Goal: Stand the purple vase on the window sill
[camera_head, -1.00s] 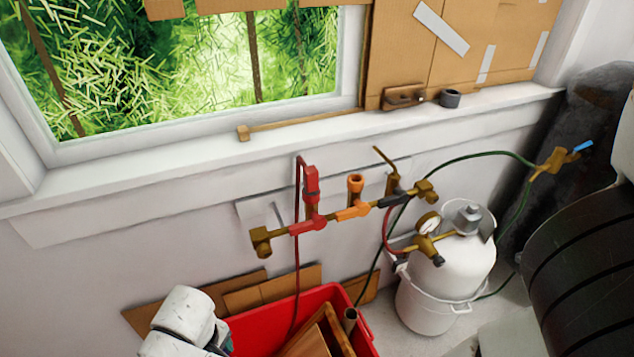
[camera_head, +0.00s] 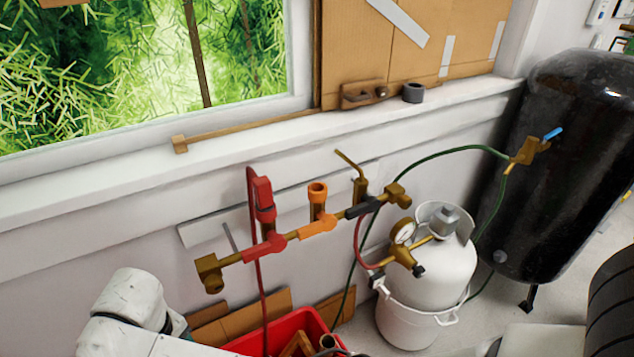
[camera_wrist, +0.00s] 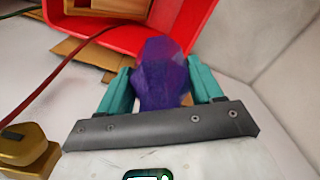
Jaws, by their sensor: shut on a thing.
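The purple vase (camera_wrist: 162,75) shows in the wrist view as a dark purple faceted body. It sits between the two teal fingers of my gripper (camera_wrist: 160,88), which is shut on it. The head view shows my white arm at the lower left, but the gripper and vase are out of sight there. The window sill (camera_head: 228,149) runs below the window across the head view. Much of its top is bare.
On the sill lie a thin wooden stick (camera_head: 245,126), a wooden block (camera_head: 361,94) and a dark grey ring (camera_head: 413,92). Brass valves (camera_head: 318,222), a white gas tank (camera_head: 440,268), a red crate (camera_head: 311,321) and a black tank (camera_head: 560,160) stand below or beside it.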

